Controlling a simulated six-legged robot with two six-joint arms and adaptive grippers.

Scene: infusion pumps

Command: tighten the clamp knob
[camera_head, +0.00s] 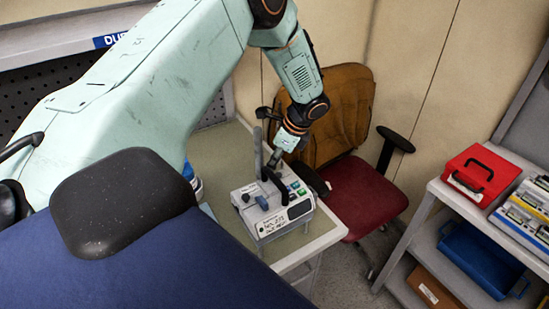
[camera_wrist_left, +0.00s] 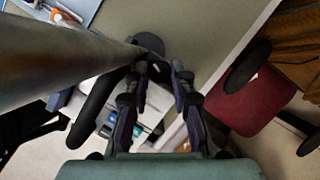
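A white infusion pump (camera_head: 272,216) with a black carry handle (camera_head: 275,183) stands on the table beside a grey upright pole (camera_head: 258,152). In the left wrist view the pole (camera_wrist_left: 60,65) runs close past the fingers on their left, and part of the pump (camera_wrist_left: 110,112) shows below and behind them. My left gripper (camera_head: 272,160) points down just above the back of the pump, close to the pole. My right gripper is out of view.
A red chair (camera_head: 362,195) with black armrests stands right of the table (camera_head: 312,250). A shelf unit (camera_head: 415,228) at the right bears a red case (camera_head: 480,175) and a blue bin (camera_head: 480,258). A blue surface with a black pad (camera_head: 120,200) fills the lower left.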

